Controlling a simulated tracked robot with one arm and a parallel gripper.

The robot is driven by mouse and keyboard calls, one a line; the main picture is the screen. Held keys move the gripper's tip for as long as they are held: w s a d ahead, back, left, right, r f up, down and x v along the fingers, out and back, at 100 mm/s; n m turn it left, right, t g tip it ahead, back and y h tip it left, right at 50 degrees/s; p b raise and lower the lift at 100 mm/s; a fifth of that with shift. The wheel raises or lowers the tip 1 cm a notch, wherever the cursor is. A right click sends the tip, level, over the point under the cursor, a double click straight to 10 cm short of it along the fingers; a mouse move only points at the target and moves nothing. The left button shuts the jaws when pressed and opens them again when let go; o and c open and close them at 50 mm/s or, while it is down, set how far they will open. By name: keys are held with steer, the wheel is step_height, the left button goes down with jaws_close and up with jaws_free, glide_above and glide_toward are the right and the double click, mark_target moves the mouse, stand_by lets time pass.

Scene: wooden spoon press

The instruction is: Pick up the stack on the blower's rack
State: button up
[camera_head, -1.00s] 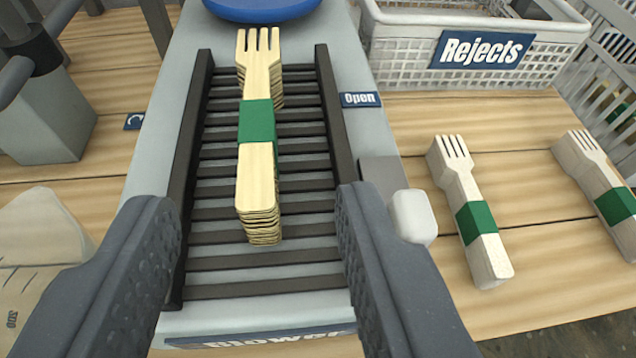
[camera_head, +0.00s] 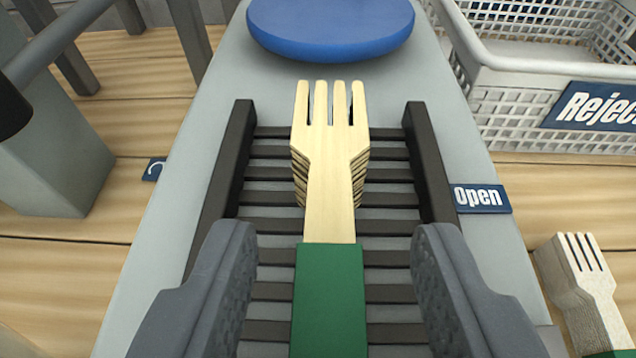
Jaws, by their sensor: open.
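The stack of wooden forks (camera_head: 329,200) lies on the blower's slatted rack (camera_head: 390,197), tines pointing away from me. A green band (camera_head: 329,298) wraps its middle, and its handle end is below the frame. My gripper (camera_head: 335,245) is open, with one finger on each side of the stack near the band. A gap shows between each finger and the stack. Whether the fingertips reach down to the slats is hard to tell.
Dark rails (camera_head: 432,165) edge the rack on both sides. A blue disc (camera_head: 331,25) sits behind it. The Rejects basket (camera_head: 520,115) stands at the back right. An "Open" label (camera_head: 480,197) and another banded fork stack (camera_head: 580,285) are at the right.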

steer(key=x, duration=0.3)
steer(key=shift+b, duration=0.35)
steer(key=shift+r, duration=0.1)
jaws_close()
